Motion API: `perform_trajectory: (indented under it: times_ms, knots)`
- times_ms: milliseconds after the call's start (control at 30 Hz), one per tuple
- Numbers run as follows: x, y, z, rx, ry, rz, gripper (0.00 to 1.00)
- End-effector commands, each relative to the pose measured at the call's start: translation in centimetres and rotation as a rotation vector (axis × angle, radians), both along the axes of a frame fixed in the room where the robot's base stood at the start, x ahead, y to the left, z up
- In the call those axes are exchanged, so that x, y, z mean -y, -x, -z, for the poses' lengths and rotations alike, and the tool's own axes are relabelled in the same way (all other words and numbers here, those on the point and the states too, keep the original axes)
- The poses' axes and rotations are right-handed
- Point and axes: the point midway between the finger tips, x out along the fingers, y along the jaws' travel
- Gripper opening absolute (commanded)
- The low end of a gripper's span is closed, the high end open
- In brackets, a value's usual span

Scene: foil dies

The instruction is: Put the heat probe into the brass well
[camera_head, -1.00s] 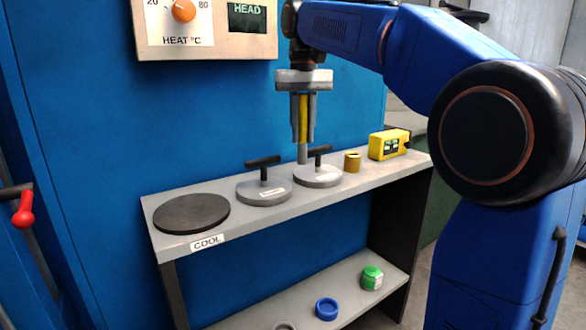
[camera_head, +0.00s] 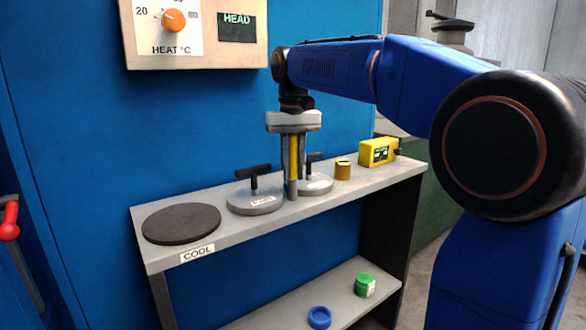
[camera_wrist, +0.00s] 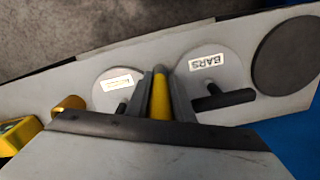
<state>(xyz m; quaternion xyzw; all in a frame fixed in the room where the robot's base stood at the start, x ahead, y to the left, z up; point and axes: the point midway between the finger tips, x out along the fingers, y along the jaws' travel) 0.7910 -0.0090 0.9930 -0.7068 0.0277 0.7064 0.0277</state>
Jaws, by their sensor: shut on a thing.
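My gripper (camera_head: 294,178) is shut on the heat probe (camera_head: 292,150), a yellow body with a grey lower end, held upright over the shelf between two lidded discs. Whether its lower end touches the shelf I cannot tell. In the wrist view the yellow probe (camera_wrist: 159,95) shows between the grey fingers. The brass well (camera_head: 343,169) is a small brass cylinder on the shelf, right of my gripper and apart from it. It also shows in the wrist view (camera_wrist: 70,104), partly hidden by my gripper's body; its opening is hard to make out.
Two grey discs with black T-handles stand close either side: the left disc (camera_head: 255,203) and the right disc (camera_head: 320,185). A dark round plate (camera_head: 181,223) lies at the shelf's left end. A yellow meter (camera_head: 377,152) stands beyond the brass well. Blue wall behind.

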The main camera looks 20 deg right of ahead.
Motion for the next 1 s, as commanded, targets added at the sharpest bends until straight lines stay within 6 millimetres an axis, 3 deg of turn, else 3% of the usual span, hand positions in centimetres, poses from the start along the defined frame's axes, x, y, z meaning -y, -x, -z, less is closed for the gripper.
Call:
perform_trajectory:
  times_ms: [67, 100, 167, 567, 1000]
  knots:
    - [0.0, 0.0, 0.2, -0.001, 0.000, 0.000, 0.00]
    - [0.0, 0.0, 0.2, -0.001, 0.000, 0.000, 0.30]
    - [0.0, 0.0, 0.2, -0.001, 0.000, 0.000, 0.40]
    - [0.0, -0.1, -0.5, 0.001, 0.000, 0.000, 0.40]
    - [0.0, -0.1, -8.2, 0.002, 0.000, 0.000, 0.40]
